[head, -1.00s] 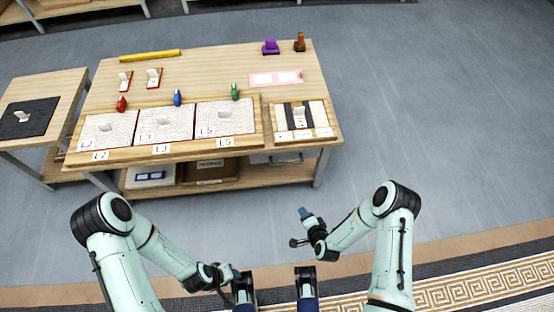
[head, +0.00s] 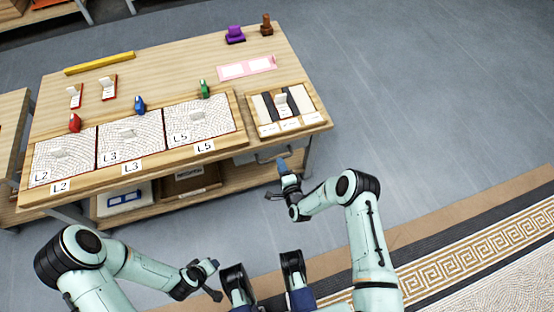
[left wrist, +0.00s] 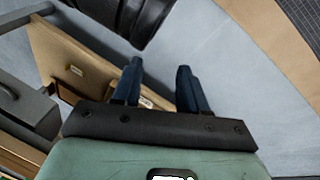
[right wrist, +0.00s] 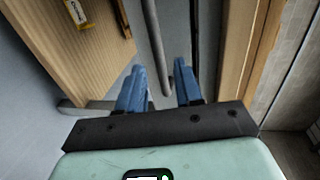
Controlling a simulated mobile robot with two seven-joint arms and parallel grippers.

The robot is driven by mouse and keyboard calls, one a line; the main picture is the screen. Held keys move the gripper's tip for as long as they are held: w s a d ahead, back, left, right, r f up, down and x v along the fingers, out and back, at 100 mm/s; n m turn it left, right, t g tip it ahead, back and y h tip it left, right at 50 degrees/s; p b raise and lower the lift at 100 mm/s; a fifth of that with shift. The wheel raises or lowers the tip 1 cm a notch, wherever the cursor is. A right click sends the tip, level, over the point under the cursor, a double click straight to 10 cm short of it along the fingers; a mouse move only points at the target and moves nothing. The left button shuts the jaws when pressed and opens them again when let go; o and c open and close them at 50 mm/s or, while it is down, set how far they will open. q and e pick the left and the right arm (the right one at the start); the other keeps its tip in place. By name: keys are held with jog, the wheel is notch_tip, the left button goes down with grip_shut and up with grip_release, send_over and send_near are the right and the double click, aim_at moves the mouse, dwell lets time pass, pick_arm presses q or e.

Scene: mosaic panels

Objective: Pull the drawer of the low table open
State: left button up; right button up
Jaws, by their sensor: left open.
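The low wooden table (head: 170,75) stands ahead. Its grey drawer (head: 246,158) is under the right end of the top, with a thin bar handle (head: 275,153) on its front; how far it stands out is hard to tell. My right gripper (head: 283,166) is close in front of the handle. In the right wrist view its blue fingers (right wrist: 160,85) are apart, and a grey bar (right wrist: 155,45), apparently the handle, runs into the gap between them. My left gripper (head: 210,266) is low, away from the table; its fingers (left wrist: 158,85) are apart and empty.
Patterned panels (head: 130,148), a tray (head: 285,108), coloured clips and a yellow bar (head: 100,63) lie on the table. Boxes (head: 190,180) stand on its lower shelf. A table leg (head: 303,160) is right of the drawer. Floor to the right is clear.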

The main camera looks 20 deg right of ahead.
jog(key=b+x, duration=0.1)
jog(key=x, duration=0.4)
pick_arm(q)
jog(key=s+f, duration=0.1)
jog(key=s+a+f, duration=0.1)
jog(key=f, duration=0.1)
jog(key=shift+f+g, duration=0.1)
jog(key=shift+g, duration=0.3)
pick_arm(e)
grip_shut()
